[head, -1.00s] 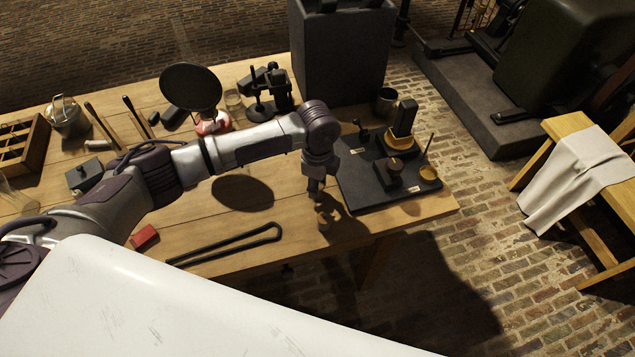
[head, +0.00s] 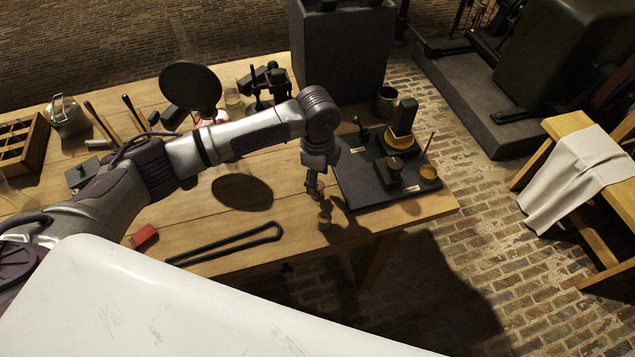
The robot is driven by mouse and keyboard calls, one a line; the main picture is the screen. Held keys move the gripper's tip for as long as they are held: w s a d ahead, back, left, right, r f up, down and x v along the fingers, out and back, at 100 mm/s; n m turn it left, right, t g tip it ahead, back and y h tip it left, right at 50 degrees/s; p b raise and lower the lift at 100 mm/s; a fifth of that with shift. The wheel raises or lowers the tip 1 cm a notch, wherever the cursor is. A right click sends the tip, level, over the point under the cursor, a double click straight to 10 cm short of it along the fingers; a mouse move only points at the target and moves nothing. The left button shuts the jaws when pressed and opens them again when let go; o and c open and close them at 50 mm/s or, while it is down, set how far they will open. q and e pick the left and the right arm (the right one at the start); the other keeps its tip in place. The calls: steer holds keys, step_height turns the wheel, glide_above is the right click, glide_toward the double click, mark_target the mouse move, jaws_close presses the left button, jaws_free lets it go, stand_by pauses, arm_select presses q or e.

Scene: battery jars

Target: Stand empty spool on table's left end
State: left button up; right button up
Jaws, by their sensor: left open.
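A small brown wooden spool (head: 324,221) stands near the front edge of the wooden table (head: 290,222), toward its right end. My left gripper (head: 315,193) points down just above the spool and slightly to its left. Its fingers are open, and I see nothing held in them. From this angle I cannot tell the exact gap between fingers and spool. The left end of the table is partly hidden by my left arm and the white body in front. My right gripper is not in view.
Right of the spool lies a dark board (head: 385,180) with brass fittings. Long black tongs (head: 225,245) and a red block (head: 144,237) lie along the front. A round dark disc (head: 190,87) stands behind my arm. A compartment box (head: 22,145) and pail (head: 68,118) occupy the left.

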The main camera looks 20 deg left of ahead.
arm_select(q)
step_height(320, 180, up, 9)
stand_by(0.3)
stand_by(0.4)
